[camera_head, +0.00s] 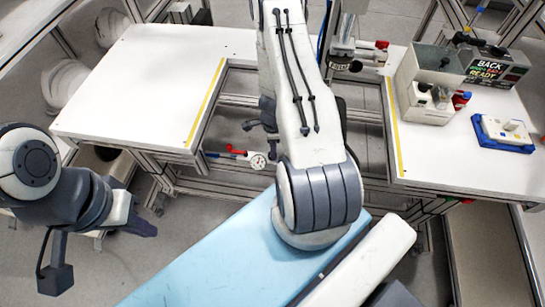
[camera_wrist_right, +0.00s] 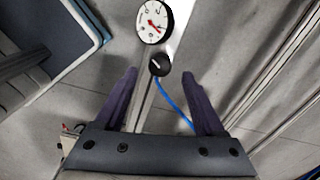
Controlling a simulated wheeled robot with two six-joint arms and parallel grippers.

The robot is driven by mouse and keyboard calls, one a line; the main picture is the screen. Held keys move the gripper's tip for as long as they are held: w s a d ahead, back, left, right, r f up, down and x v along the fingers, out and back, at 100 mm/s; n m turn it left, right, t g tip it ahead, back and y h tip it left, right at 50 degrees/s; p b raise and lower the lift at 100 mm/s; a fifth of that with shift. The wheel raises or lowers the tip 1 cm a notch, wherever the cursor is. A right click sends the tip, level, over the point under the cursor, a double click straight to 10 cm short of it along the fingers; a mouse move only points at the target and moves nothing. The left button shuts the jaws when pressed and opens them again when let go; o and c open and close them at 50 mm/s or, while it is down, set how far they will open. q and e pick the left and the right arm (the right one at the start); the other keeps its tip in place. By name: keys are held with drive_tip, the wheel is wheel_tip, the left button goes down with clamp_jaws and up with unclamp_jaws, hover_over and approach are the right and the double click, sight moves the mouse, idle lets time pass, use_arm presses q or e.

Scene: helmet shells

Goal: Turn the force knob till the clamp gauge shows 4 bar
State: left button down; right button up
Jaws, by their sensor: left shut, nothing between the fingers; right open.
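The clamp gauge (camera_wrist_right: 155,21) is a round white dial with a dark rim and a red needle; its exact reading is too small to tell. It also shows small in the head view (camera_head: 259,161), under the gap between the tables. The black force knob (camera_wrist_right: 159,65) with a white mark sits just below the dial in the wrist view. My right gripper (camera_wrist_right: 160,78) is open, its fingers on either side of the knob's line and apart from it. In the head view my right arm hides that gripper. My left gripper (camera_head: 142,229) is shut and empty at the lower left.
A white table (camera_head: 140,75) with a yellow stripe stands at the left, another (camera_head: 450,150) at the right. A blue hose (camera_wrist_right: 172,100) runs below the knob.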

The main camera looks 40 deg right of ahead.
wheel_tip(320, 180, down, 4)
drive_tip(key=shift+r+b, duration=0.15)
drive_tip(key=shift+b, duration=1.1)
use_arm(q)
wheel_tip(320, 180, down, 4)
drive_tip(key=shift+r, duration=0.2)
use_arm(e)
clamp_jaws()
drive_tip(key=shift+n, duration=3.1)
